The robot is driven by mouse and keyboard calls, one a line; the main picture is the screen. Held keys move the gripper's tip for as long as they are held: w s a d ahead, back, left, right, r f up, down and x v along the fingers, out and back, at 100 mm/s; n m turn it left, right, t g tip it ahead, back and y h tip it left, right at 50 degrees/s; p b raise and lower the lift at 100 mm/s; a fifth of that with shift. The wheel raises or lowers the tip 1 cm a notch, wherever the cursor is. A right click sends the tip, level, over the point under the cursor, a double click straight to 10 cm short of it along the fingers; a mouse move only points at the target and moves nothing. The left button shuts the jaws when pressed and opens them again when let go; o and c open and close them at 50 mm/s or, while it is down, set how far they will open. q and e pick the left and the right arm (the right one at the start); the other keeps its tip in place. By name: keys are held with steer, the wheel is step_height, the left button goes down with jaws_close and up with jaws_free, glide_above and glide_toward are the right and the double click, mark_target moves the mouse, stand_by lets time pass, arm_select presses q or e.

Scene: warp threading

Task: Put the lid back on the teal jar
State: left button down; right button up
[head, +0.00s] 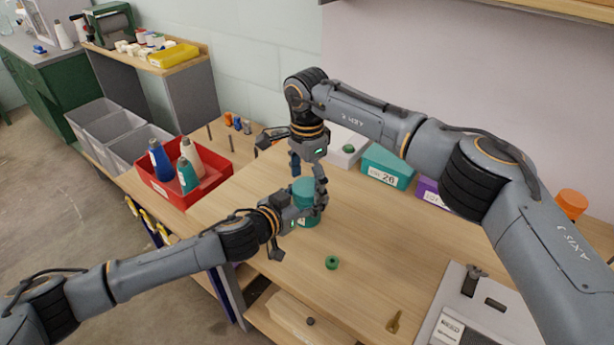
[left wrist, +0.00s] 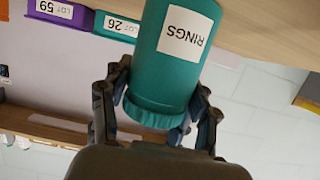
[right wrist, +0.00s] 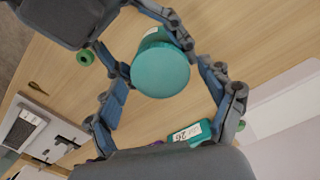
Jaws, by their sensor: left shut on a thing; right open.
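The teal jar (head: 307,217) stands upright on the workbench. Its white "RINGS" label (left wrist: 182,39) shows in the left wrist view, where the jar appears upside down. The teal lid (right wrist: 160,70) is at the jar's top; its ribbed rim (left wrist: 150,113) shows in the left wrist view. I cannot tell how firmly it is seated. My left gripper (head: 305,203) is shut on the jar near its top, from the side. My right gripper (head: 308,176) is open above, its fingers on either side of the lid and apart from it.
A green ring (head: 332,262) and a brass-coloured key-like piece (head: 394,321) lie on the bench (head: 270,245). A red bin (head: 212,186) with bottles stands left. A teal box (head: 388,167) and purple box (head: 428,192) stand behind. A grey panel (head: 445,300) is at front right.

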steer(key=c, duration=1.2)
steer(key=m, duration=0.3)
steer(key=o, duration=1.3)
